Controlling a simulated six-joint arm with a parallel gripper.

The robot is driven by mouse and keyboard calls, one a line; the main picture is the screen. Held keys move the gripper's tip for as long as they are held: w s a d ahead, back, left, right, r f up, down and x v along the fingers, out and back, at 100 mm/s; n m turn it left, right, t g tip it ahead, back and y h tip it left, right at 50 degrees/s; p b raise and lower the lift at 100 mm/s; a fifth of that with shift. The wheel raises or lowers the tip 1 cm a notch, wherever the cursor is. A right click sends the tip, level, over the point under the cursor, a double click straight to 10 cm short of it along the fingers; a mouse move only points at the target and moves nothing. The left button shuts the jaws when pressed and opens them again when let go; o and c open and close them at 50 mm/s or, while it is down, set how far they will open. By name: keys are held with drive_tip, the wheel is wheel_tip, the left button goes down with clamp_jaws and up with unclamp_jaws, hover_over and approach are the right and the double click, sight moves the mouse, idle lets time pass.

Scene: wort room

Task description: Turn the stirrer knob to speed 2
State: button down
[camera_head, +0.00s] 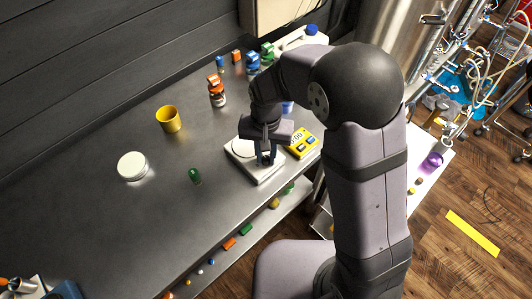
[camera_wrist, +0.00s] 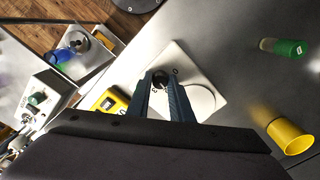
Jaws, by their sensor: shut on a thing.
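The stirrer is a white square unit (camera_head: 236,166) with a pale round plate, on the dark metal bench. In the wrist view its corner (camera_wrist: 179,54) shows beyond the fingertips. Its small black knob (camera_wrist: 160,77) sits near one edge, between my gripper's blue fingers (camera_wrist: 161,82). In the head view my gripper (camera_head: 266,160) reaches down to the front of the stirrer and hides the knob. The fingers are shut on the knob. Small marks surround the knob, but I cannot read which speed it points to.
A yellow device with a display (camera_head: 301,143) stands close right of the stirrer. A green-capped vial (camera_head: 194,176), a yellow cup (camera_head: 168,119) and a white round dish (camera_head: 132,166) stand left. A lower shelf holds small coloured items.

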sight(266, 158)
drive_tip(key=shift+m, duration=1.3)
drive_tip(key=c, duration=1.6)
unclamp_jaws()
drive_tip(key=shift+r, duration=0.1)
drive_tip(key=shift+r+b, duration=0.8)
drive_tip(key=shift+r, duration=2.8)
